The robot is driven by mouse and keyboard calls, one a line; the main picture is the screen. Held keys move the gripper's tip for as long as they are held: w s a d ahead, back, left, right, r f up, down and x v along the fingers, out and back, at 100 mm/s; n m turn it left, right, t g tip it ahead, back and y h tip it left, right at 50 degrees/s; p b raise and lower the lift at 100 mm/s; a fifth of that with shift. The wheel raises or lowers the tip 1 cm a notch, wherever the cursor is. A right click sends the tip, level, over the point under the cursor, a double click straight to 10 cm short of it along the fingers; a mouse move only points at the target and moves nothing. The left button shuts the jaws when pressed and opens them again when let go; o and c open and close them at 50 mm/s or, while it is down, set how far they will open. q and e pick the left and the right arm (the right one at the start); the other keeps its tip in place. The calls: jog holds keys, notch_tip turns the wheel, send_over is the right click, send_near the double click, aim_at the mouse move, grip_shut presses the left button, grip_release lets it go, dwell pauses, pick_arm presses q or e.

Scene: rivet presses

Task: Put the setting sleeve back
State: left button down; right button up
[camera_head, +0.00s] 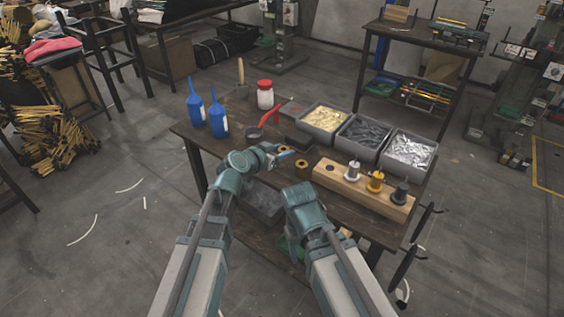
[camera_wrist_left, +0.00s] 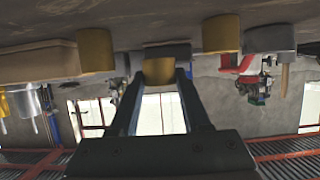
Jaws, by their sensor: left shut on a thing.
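My left gripper (camera_head: 279,154) is over the middle of the workbench. In the left wrist view, which shows the scene upside down, its two fingers (camera_wrist_left: 160,78) are shut on a short brass-coloured sleeve (camera_wrist_left: 158,65). A similar brass piece (camera_head: 301,168) stands just right of the gripper. A wooden block (camera_head: 365,187) lies further right, with a dark round hole (camera_head: 329,168) near its left end. A silver piece (camera_head: 352,171), a yellow piece (camera_head: 376,182) and a dark grey piece (camera_head: 400,193) stand on it. My right arm is bent over the bench front; its fingers are hidden.
Three grey bins (camera_head: 324,120) of small parts stand behind the block. Two blue bottles (camera_head: 218,118), a red-lidded jar (camera_head: 265,95) and a red-handled tool (camera_head: 270,117) are at the back left. The bench top (camera_head: 335,208) is bare in front of the block.

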aim_at(282, 166)
pick_arm(q)
jog(key=shift+f+b, duration=1.35)
jog(key=shift+f, duration=0.3)
jog(key=shift+f, duration=0.2)
jog(key=shift+c, duration=1.8)
grip_release()
jog(key=shift+r, duration=0.2)
